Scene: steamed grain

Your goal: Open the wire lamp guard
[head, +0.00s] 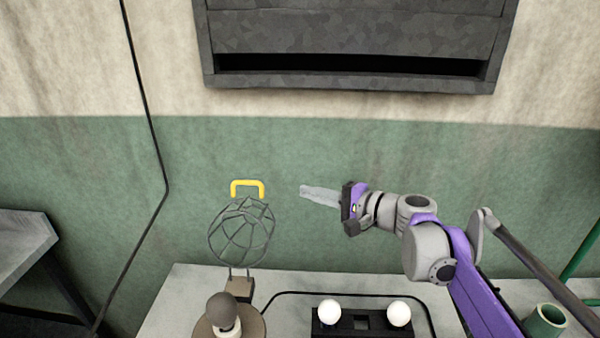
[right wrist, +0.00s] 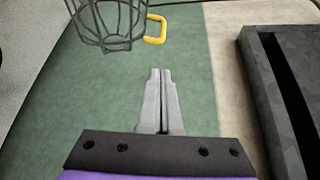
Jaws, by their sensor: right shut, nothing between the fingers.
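The wire lamp guard (head: 241,232) is a dark round cage with a yellow handle (head: 247,182) at its top. It stands up on thin wires from a brown block (head: 238,288), behind and above a dark bulb (head: 222,308). The cage does not surround this bulb. My right gripper (head: 304,191) is shut and empty, to the right of the handle and apart from it. In the right wrist view the fingers (right wrist: 161,75) are together, with the guard (right wrist: 108,20) and yellow handle (right wrist: 156,29) beyond them. My left gripper is not in view.
A black holder (head: 362,322) with two white bulbs (head: 329,311) (head: 399,313) sits on the pale table. A green cup (head: 546,320) stands at right. A dark metal box (head: 350,40) is on the wall above. The wall between guard and gripper is clear.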

